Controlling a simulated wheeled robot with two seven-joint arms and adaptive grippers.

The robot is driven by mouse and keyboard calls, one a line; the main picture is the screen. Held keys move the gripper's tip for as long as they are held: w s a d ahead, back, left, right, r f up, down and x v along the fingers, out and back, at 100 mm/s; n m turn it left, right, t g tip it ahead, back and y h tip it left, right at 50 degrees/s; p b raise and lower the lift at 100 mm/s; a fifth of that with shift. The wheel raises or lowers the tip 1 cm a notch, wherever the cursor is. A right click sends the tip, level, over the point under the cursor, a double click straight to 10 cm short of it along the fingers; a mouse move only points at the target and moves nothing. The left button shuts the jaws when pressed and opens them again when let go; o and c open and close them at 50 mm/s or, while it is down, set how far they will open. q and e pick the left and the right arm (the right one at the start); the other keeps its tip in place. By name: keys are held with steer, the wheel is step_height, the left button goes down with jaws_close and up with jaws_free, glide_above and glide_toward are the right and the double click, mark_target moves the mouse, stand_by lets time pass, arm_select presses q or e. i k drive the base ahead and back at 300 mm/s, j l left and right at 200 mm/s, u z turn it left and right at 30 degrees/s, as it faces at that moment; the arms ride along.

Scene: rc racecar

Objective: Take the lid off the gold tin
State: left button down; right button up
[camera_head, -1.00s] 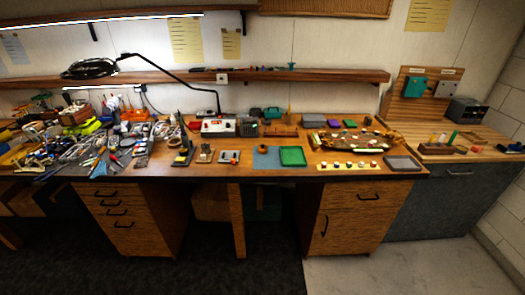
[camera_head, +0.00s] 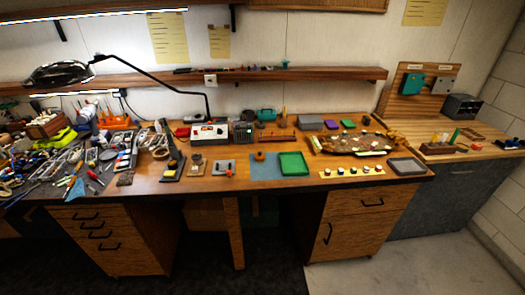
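I cannot make out a gold tin or its lid for certain. A small round orange-brown item (camera_head: 259,156) sits on the blue mat (camera_head: 265,173) near the middle of the wooden workbench (camera_head: 225,183). It is too small to tell whether it is a tin. Neither of my grippers is in view.
A green tray (camera_head: 293,164) lies beside the blue mat, and a grey tray (camera_head: 406,166) lies at the bench's right end. Tools and cables crowd the left side. A black lamp (camera_head: 58,74) hangs over it. Dark floor (camera_head: 210,278) in front is clear.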

mark_target(259, 156)
steer(key=i+j+z, duration=0.2)
steer(key=i+j, duration=0.2)
steer(key=i+j+z, duration=0.15)
steer(key=i+j, duration=0.15)
steer(key=j, duration=0.15)
steer(key=i+j+z, duration=0.2)
steer(key=i+j, duration=0.15)
steer(key=j, duration=0.15)
